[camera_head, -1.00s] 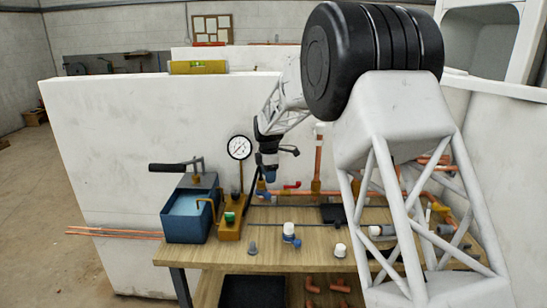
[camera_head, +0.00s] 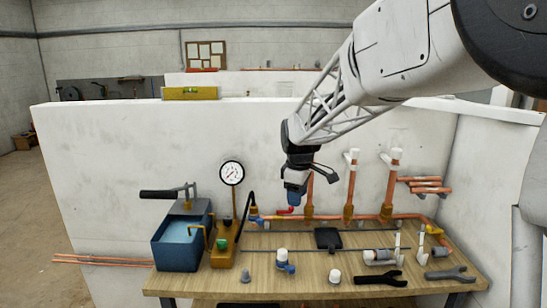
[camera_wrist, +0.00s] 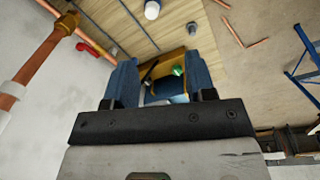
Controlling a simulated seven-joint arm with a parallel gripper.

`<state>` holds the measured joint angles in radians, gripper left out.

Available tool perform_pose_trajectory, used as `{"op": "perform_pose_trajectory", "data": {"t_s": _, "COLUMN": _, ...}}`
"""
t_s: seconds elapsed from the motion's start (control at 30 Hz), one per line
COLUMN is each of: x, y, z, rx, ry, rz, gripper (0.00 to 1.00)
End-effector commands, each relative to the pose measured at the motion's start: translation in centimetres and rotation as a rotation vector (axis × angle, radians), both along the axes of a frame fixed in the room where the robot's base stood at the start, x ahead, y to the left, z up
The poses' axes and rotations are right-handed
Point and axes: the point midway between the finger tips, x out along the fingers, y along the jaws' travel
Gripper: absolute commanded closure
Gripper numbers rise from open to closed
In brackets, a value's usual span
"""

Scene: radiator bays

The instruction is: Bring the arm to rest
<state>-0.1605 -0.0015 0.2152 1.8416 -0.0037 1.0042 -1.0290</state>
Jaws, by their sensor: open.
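My arm reaches in from the upper right of the head view and hangs over the back part of the workbench (camera_head: 200,285). My gripper (camera_head: 294,200) points down in front of the white wall panel, with a red valve handle (camera_head: 285,211) showing just by its tips. In the wrist view my gripper (camera_wrist: 160,78) has its two blue fingers spread apart. Nothing is held between them. The blue tank and the brass-coloured base of the pump show beyond the gap, apart from the fingers as far as I can tell.
A test pump with blue tank (camera_head: 176,248) and pressure gauge (camera_head: 232,173) stands left. Copper pipes (camera_head: 351,190) rise along the wall panel (camera_head: 110,180). The air above the bench front is clear.

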Motion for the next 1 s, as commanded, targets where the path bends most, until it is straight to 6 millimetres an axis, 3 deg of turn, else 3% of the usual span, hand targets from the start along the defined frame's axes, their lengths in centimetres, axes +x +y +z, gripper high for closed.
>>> {"op": "perform_pose_trajectory", "data": {"t_s": 0.2, "x": -5.6, "y": -2.5, "z": 1.9, "rx": 0.016, "ry": -0.022, "rz": -0.163, "gripper": 0.5}}
{"op": "perform_pose_trajectory", "data": {"t_s": 0.5, "x": -13.3, "y": -5.4, "z": 3.1, "rx": 0.041, "ry": -0.046, "rz": -0.387, "gripper": 0.5}}
{"op": "perform_pose_trajectory", "data": {"t_s": 1.0, "x": -26.2, "y": -9.1, "z": 2.7, "rx": 0.093, "ry": -0.088, "rz": -0.762, "gripper": 0.5}}
